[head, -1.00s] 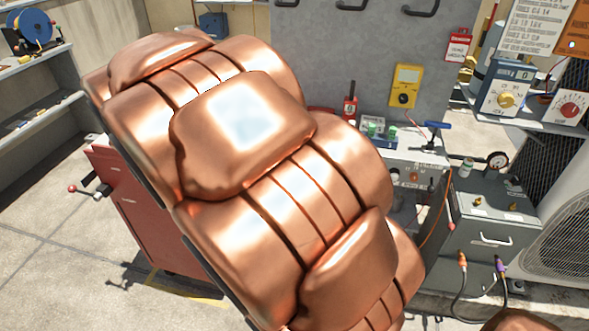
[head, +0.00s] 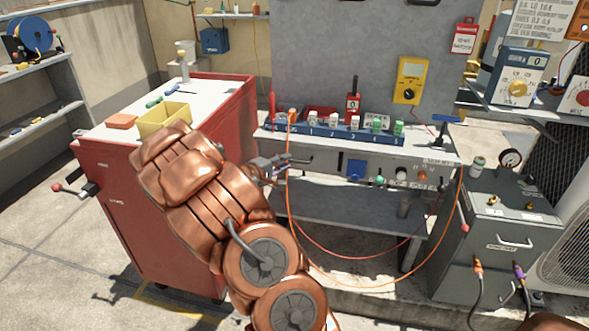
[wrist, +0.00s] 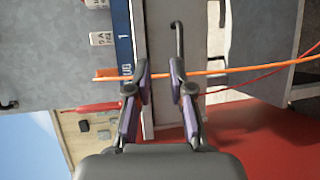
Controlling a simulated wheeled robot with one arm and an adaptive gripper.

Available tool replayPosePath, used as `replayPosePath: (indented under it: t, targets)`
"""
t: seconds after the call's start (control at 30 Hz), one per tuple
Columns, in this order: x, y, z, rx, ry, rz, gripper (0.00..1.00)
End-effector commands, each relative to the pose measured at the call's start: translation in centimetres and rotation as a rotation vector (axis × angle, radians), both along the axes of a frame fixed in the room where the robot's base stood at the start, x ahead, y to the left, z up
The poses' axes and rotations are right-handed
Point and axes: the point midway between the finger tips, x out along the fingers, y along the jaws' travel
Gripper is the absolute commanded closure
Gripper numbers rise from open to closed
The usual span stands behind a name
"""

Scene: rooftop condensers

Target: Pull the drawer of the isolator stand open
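The isolator stand (head: 425,146) is a grey bench with a blue numbered strip on top and a grey front panel. A dark bar handle (head: 301,161) shows at the left of that front, beside my gripper (head: 268,168). In the wrist view, the handle (wrist: 179,40) lies just beyond my gripper (wrist: 160,75), nearer the right finger. The fingers are apart with nothing clearly held between them. An orange cable (wrist: 220,71) crosses at the fingertips. Whether a finger touches the handle or cable I cannot tell. The drawer shows no visible gap.
A red cabinet (head: 165,215) with a yellow bin (head: 163,118) stands left, close to my arm. Orange and red cables hang in front of the stand. A lower shelf (head: 350,210) sits under it. A grey unit (head: 500,235) with hoses stands right.

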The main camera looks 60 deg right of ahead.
Motion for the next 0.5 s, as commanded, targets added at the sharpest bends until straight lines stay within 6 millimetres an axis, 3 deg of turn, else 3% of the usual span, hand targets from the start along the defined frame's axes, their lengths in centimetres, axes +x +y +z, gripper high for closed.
replayPosePath:
  t: [0.03, 0.2, 0.5]
  targets:
    - [0.5, -0.5, -1.6, -0.001, 0.009, 0.018, 0.78]
    - [1.9, -1.3, -3.6, -0.005, 0.015, 0.064, 0.78]
    - [2.0, -4.0, -4.3, -0.004, 0.012, 0.070, 0.78]
